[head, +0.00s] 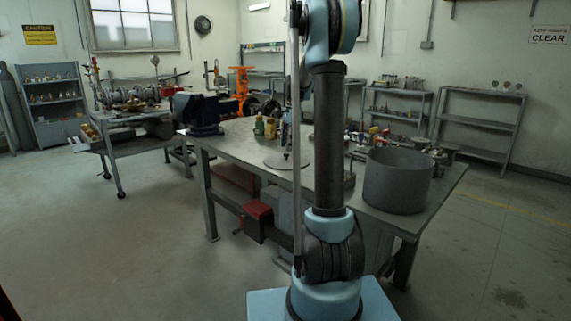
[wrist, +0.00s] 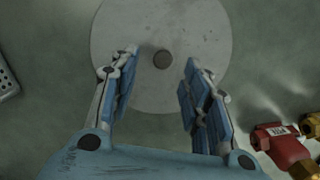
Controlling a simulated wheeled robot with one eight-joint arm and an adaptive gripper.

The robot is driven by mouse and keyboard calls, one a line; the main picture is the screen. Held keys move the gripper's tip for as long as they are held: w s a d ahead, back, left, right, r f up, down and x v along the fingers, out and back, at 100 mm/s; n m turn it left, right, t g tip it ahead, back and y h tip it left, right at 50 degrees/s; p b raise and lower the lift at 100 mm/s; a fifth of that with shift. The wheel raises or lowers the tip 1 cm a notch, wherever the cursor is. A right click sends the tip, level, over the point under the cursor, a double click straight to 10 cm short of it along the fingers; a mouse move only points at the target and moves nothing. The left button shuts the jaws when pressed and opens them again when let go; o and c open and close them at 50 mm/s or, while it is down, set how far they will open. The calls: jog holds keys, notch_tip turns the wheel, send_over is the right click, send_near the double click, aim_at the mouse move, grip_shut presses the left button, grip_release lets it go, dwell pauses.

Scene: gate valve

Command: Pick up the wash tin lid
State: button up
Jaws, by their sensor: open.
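The wash tin lid (wrist: 160,24) is a flat, round grey disc with a small dark knob (wrist: 162,59) at its centre. In the head view the lid (head: 274,162) lies flat on the workbench, partly hidden by my arm. My gripper (wrist: 161,57) is open above the lid, its two blue-padded fingers on either side of the knob in the picture. No contact with the knob shows, and the exact height above it cannot be told. The wash tin (head: 398,181), a wide grey open cylinder, stands at the bench's right front.
Red and brass fittings (wrist: 282,146) lie right of the lid, and a perforated metal piece (wrist: 8,82) lies at its left. A blue vise (head: 198,113) and small bottles (head: 264,127) stand on the bench (head: 240,150). Shelves line the back wall.

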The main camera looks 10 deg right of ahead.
aim_at(287, 157)
jog(key=shift+a+f, duration=0.25)
jog(key=shift+f, duration=0.9)
jog(key=shift+a+f, duration=0.2)
jog(key=shift+f, duration=0.95)
jog(key=shift+c, duration=0.6)
grip_shut()
